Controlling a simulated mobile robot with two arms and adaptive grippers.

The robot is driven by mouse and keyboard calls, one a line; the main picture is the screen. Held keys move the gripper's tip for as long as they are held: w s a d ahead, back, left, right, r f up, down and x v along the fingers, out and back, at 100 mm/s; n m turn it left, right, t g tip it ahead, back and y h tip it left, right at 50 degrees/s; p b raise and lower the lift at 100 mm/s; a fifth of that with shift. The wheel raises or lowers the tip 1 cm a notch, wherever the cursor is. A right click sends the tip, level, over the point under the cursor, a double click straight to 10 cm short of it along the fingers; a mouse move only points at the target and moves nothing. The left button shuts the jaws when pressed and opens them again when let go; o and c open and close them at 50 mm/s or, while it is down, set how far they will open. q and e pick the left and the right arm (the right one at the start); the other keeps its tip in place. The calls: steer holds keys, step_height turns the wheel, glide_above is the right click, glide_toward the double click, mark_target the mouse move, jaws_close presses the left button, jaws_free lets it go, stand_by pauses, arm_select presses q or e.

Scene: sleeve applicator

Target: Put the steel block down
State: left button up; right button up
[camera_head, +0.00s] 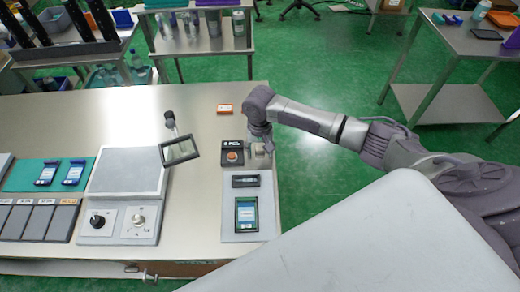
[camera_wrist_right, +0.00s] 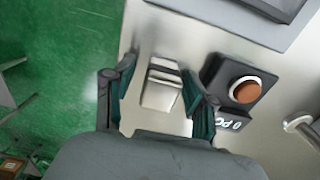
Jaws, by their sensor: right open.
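The steel block (camera_wrist_right: 161,88) is a small shiny metal piece standing on the pale table top in the right wrist view. My right gripper (camera_wrist_right: 160,76) is open, with one finger on each side of the block. Gaps show between the fingers and the block. In the head view my right gripper (camera_head: 261,143) reaches down over the block beside the black button box, and the block is mostly hidden there. My left gripper is not in view.
The black box with an orange button (camera_head: 232,156) stands close left of the gripper. A grey panel with a blue-screened device (camera_head: 246,213) lies nearer. The table's right edge (camera_head: 277,190) is close.

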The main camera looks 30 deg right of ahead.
mark_target(260, 147)
step_height(260, 147, up, 12)
steer(key=b, duration=0.1)
steer(key=shift+r, duration=0.15)
steer(key=shift+s, duration=0.1)
stand_by(0.6)
